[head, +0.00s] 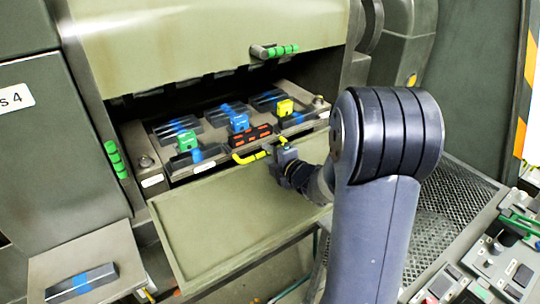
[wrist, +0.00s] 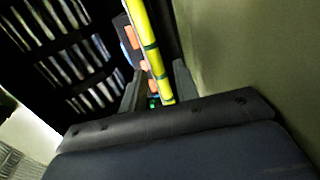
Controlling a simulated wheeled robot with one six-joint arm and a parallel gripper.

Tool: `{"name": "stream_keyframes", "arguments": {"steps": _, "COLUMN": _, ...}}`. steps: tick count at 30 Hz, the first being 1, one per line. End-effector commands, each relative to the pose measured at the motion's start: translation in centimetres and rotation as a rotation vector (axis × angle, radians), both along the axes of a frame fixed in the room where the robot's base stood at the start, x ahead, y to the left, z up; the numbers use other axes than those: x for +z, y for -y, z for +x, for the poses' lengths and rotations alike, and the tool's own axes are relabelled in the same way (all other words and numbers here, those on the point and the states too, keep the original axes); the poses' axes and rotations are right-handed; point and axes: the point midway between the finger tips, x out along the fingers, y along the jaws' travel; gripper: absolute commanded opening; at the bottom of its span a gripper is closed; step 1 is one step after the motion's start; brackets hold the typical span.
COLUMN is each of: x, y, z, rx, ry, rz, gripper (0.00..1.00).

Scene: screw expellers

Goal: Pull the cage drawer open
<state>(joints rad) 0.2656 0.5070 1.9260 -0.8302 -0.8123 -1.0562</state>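The cage drawer (head: 167,161) is a metal tray in the opening of the large green machine, above a lowered panel. A yellow bar handle (head: 249,157) is on its front, beside a dark block with orange marks (head: 250,136). My gripper (head: 277,150) is at the right part of the handle. In the wrist view, the yellow handle (wrist: 150,50) runs between the two fingers of my gripper (wrist: 157,85), with gaps showing beside it. The fingers are apart. Whether either touches the bar cannot be told.
The lowered green panel (head: 225,225) lies just below and in front of the drawer. Black bars with blue, green and yellow clamps (head: 239,122) lie in the drawer. A green-handled lever (head: 281,50) is above. A control panel (head: 490,265) stands at lower right.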

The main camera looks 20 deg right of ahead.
Motion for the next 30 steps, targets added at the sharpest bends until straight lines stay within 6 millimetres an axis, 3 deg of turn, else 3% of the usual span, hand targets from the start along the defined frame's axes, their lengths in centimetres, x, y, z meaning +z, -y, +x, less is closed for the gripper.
{"name": "stream_keyframes", "arguments": {"steps": 13, "x": 0.2, "y": 0.4, "z": -1.0, "rx": -0.001, "ry": 0.003, "rz": -0.001, "gripper": 0.34}}
{"name": "stream_keyframes", "arguments": {"steps": 24, "x": 1.6, "y": 2.4, "z": -7.1, "rx": -0.004, "ry": 0.002, "rz": -0.001, "gripper": 0.34}}
{"name": "stream_keyframes", "arguments": {"steps": 30, "x": 2.1, "y": 3.1, "z": -9.4, "rx": -0.003, "ry": 0.001, "rz": -0.001, "gripper": 0.34}}
